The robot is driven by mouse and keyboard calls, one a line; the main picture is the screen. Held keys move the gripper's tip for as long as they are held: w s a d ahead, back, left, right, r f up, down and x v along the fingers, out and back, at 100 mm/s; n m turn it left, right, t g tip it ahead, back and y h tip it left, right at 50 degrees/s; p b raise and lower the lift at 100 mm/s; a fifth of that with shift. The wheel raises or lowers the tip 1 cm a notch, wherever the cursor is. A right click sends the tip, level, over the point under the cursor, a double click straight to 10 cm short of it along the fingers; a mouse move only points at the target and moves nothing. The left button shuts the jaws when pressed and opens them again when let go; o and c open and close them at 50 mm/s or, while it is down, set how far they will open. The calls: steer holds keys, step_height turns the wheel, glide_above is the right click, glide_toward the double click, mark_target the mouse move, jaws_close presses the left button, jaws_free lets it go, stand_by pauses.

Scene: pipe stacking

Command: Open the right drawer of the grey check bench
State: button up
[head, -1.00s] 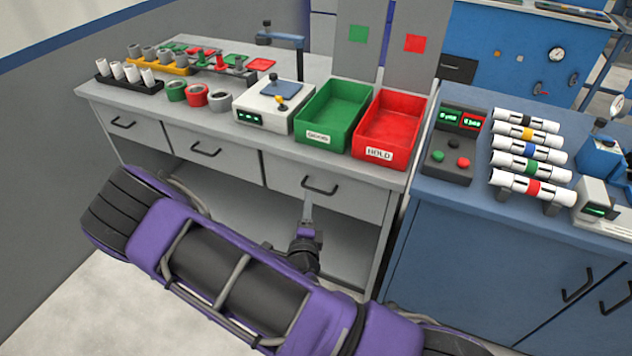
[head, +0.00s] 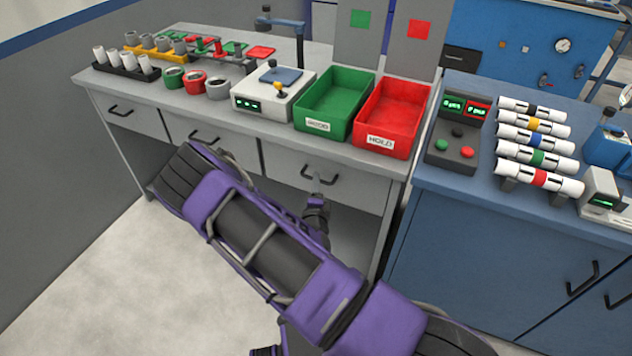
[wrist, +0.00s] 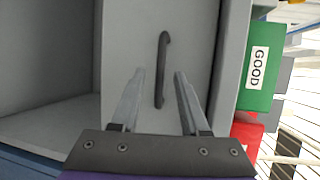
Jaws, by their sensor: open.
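The grey check bench (head: 350,158) has three drawers in a row under its top. The right drawer (head: 350,192) is shut, with a dark bar handle (head: 319,174) on its front. In the wrist view the drawer front (wrist: 190,30) fills the middle and its handle (wrist: 162,70) appears upright. My gripper (wrist: 159,72) is open, with one finger on each side of the handle's lower part. I cannot tell whether a finger touches it. In the head view my gripper (head: 317,182) is at the drawer's handle, and my arm hides part of the bench's lower front.
A green bin (head: 333,103) and a red HOLD bin (head: 393,115) stand on the bench top above the drawer. A blue cabinet (head: 470,230) adjoins on the right. The space under the drawers is open, and the floor (head: 110,250) at left is clear.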

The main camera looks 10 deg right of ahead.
steer(key=shift+x, duration=1.7)
jaws_close()
